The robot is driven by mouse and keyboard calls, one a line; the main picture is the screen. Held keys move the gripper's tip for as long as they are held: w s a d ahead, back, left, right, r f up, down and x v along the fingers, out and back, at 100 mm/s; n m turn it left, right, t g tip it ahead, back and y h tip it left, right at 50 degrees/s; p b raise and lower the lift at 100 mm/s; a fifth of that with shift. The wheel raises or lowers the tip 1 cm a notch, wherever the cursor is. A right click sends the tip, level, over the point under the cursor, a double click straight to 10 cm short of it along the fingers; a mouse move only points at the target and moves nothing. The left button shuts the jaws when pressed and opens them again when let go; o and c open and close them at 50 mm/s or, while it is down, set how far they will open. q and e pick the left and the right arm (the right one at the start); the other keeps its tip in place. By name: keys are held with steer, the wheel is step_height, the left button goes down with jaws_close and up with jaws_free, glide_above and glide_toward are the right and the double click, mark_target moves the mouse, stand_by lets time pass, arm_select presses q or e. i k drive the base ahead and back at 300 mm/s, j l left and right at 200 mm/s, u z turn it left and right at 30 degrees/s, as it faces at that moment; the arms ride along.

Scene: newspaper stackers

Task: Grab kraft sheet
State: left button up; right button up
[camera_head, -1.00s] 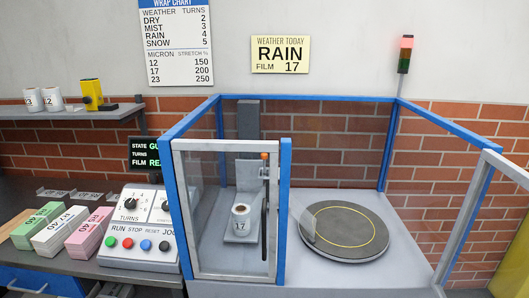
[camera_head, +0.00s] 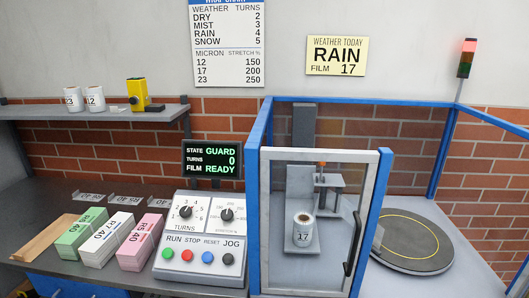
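A flat tan-brown piece that looks like the kraft sheet (camera_head: 45,237) lies on the dark bench at the far left. It is beside the green bundle (camera_head: 80,232), and its right end is close to or behind that bundle. I cannot tell whether it is one sheet or a thin stack. Neither of my grippers can be made out in the head view. A small dark shape shows at the bottom left edge, too cut off to identify.
White (camera_head: 107,239) and pink (camera_head: 140,242) bundles stand right of the green one. A control panel (camera_head: 204,240) follows, then a blue-framed enclosure with a framed clear door (camera_head: 318,155) and a round turntable (camera_head: 412,241). A shelf (camera_head: 60,111) hangs above the bench.

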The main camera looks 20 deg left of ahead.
mark_target(28, 253)
steer(key=j, duration=0.95)
steer(key=j+z, duration=0.15)
steer(key=j, duration=0.8)
steer(key=j+u, duration=0.4)
steer(key=i+j+u, duration=0.1)
steer(key=j+u, duration=0.15)
steer(key=u, duration=0.15)
steer(key=i+j+u, duration=0.1)
steer(key=j+u, duration=0.3)
steer(key=l, duration=0.1)
